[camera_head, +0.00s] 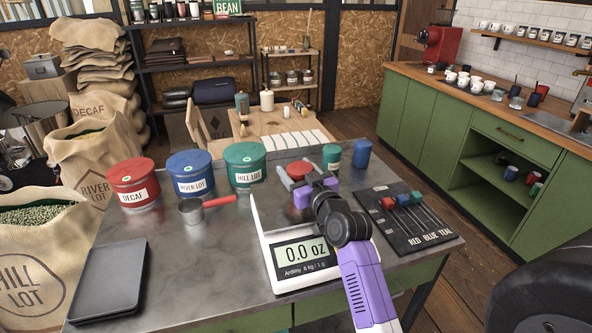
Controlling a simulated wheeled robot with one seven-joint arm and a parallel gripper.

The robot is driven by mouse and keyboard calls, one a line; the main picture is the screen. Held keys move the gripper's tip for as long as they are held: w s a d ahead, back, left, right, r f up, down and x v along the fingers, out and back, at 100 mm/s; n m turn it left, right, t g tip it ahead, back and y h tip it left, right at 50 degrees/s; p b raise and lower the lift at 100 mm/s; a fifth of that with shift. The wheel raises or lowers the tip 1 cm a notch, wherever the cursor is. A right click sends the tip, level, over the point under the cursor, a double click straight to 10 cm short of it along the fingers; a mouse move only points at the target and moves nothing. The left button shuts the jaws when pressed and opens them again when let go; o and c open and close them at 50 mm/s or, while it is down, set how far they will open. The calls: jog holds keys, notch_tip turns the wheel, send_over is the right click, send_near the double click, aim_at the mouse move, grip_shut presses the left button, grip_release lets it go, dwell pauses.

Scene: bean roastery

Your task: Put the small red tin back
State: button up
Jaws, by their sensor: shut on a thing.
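The small red tin (299,170) is between the fingers of my gripper (298,172), which is shut on it. The gripper and wrist hide most of the tin. It is in line with the small green tin (331,157) and small blue tin (362,154), to their left, and behind the scale (285,278). I cannot tell whether the tin touches the table (215,255). The large red DECAF tin (133,184), blue RIVER LOT tin (190,175) and green HILL LOT tin (245,166) stand further left.
The scale reads 0.0 oz; my arm covers part of its plate. A black board with red, blue and green sliders (408,222) lies to the right. A scoop with a red handle (205,207) and a dark flat tray (108,280) lie to the left.

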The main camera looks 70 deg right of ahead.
jog(key=o, duration=1.7)
